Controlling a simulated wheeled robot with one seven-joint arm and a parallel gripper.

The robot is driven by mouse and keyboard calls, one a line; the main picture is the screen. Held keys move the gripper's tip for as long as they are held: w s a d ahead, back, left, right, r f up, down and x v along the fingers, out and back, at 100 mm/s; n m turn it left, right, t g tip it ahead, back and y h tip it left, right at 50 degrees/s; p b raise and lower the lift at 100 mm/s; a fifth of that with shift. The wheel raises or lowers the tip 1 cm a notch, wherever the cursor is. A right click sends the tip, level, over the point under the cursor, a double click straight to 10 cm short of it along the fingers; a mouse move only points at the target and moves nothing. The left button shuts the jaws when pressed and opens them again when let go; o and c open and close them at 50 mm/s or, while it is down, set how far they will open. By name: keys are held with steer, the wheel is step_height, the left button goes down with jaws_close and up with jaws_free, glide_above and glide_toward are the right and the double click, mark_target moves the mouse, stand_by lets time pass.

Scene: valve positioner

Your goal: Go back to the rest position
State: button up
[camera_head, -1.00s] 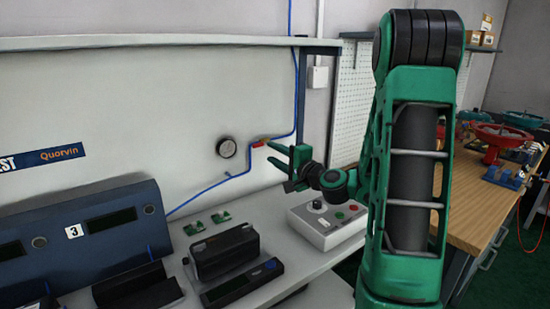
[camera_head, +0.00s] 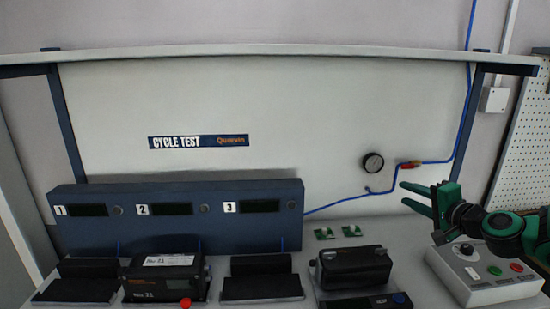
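My gripper (camera_head: 412,198) is at the right of the head view, its two green fingers pointing left and spread apart with nothing between them. It shows in front of the back panel, just above and left of the grey control box (camera_head: 478,285) with its knob and red and green buttons. My arm enters from the right edge; most of it is out of view.
The bench has a blue console (camera_head: 180,217) with bays 1, 2 and 3. A positioner labelled 21 (camera_head: 165,275) sits at bay 2. Another dark unit (camera_head: 352,267) stands right of bay 3, near two green circuit boards (camera_head: 324,233). A gauge (camera_head: 372,163) hangs behind.

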steer(key=s+a+f+n+g, duration=0.4)
steer(key=s+f+n+g, duration=0.35)
steer(key=s, duration=0.35)
steer(key=s+d+g, duration=0.1)
steer(key=s, duration=0.3)
steer(key=s+d+f+g+h, duration=0.1)
steer(key=s+g, duration=0.1)
steer(key=s, duration=0.2)
steer(key=s+d+g+h, duration=0.1)
steer(key=s, duration=0.3)
steer(key=shift+d+f, duration=0.2)
steer(key=shift+f, duration=0.1)
steer(key=s+d+r+g, duration=0.1)
steer(key=s+g, duration=0.3)
steer(key=s, duration=0.8)
steer(key=shift+s+r+m+h, duration=0.2)
steer(key=shift+r+m+h, duration=0.2)
steer(key=shift+r, duration=0.1)
steer(key=shift+d, duration=0.1)
steer(key=shift+w+f, duration=0.25)
steer(key=shift+w, duration=0.4)
